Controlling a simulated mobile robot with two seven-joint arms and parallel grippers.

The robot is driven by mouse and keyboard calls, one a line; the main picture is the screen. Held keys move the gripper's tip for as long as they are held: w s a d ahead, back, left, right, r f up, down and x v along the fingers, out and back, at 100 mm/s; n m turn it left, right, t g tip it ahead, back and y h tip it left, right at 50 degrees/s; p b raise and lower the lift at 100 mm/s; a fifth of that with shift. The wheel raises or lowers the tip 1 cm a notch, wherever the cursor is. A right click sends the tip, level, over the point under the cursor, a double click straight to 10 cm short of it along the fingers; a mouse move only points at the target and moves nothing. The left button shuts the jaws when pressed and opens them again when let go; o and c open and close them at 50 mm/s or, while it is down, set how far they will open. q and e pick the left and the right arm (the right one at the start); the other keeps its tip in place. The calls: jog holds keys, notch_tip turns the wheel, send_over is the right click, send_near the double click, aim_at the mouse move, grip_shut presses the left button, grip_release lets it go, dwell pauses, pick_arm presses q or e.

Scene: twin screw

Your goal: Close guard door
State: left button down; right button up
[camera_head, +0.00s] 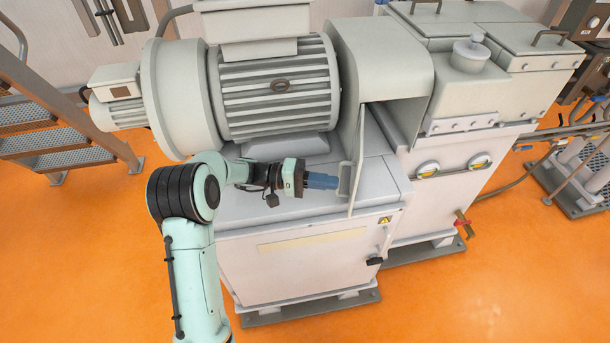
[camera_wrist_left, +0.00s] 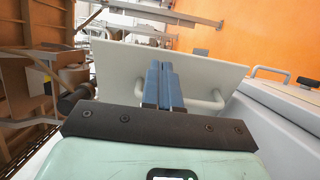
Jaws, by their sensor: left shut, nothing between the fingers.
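The guard door (camera_head: 358,150) is a thin pale grey panel, seen nearly edge-on in the head view. It stands open, jutting out from the grey guard housing (camera_head: 385,60). Its handle (camera_head: 345,181) is on the side facing my left gripper. My left gripper (camera_head: 336,183) has blue fingers, shut and empty, pointing at the door by the handle. In the left wrist view the door (camera_wrist_left: 120,68) fills the middle, and the shut fingers (camera_wrist_left: 162,68) overlap the handle (camera_wrist_left: 214,101), hiding its middle. I cannot tell if they touch. My right gripper is not in view.
A large ribbed motor (camera_head: 278,88) sits behind my left arm. The pale cabinet (camera_head: 300,262) below has a flat top under the gripper. A lidded grey machine section (camera_head: 470,85) stands to the right. Metal stairs (camera_head: 50,115) are at left. The orange floor in front is clear.

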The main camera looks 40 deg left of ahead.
pick_arm(q)
jog(key=x, duration=0.3)
jog(key=shift+w+d+p, duration=0.15)
jog(key=shift+d+p, duration=0.05)
jog(key=shift+p, duration=0.15)
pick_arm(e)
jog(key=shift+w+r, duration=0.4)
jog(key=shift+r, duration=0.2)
